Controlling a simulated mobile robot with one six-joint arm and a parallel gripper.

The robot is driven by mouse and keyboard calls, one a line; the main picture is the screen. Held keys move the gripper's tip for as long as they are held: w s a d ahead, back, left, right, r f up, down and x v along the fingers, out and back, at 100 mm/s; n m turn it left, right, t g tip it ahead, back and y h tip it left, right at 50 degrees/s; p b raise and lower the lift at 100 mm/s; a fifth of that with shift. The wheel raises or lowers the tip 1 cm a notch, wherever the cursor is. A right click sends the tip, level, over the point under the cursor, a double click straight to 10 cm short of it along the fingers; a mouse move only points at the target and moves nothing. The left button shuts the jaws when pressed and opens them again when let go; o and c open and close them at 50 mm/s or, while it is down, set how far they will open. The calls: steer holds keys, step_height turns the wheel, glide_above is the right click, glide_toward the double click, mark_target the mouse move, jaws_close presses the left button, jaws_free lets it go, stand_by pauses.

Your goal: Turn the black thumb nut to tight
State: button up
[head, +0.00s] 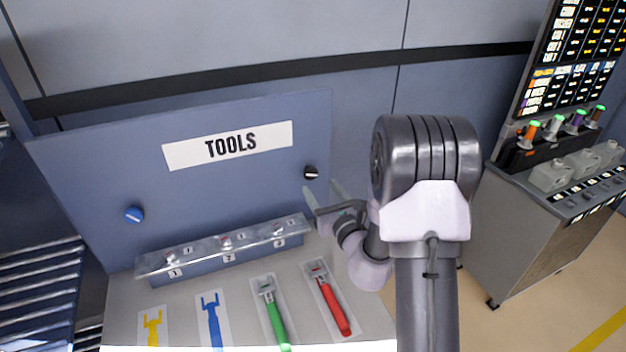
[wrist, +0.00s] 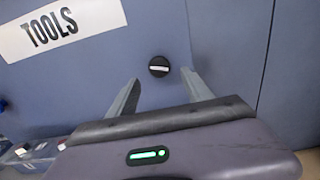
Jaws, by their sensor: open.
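The black thumb nut (head: 311,172) is a small round knob with a pale bar across its face. It sits on the blue-grey tool panel (head: 75,180), below and right of the TOOLS sign. In the wrist view the nut (wrist: 159,67) lies ahead, between the lines of the two fingers, its pale bar nearly level. My gripper (head: 322,189) is open and empty in front of the panel, near the nut. In the wrist view the fingertips of my gripper (wrist: 164,77) stand apart on either side below the nut. I see no contact with it.
A blue knob (head: 134,214) is on the panel's left. A clear-covered rail (head: 225,245) with numbered places runs along the panel's foot. A green-handled tool (head: 275,318) and a red-handled tool (head: 331,305) lie on the bench. A cabinet with bottles (head: 535,220) stands right.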

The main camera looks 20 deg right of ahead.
mark_target(312, 176)
steer(key=w, duration=0.6)
steer(key=shift+w, duration=0.15)
steer(key=shift+c, duration=0.2)
jaws_close()
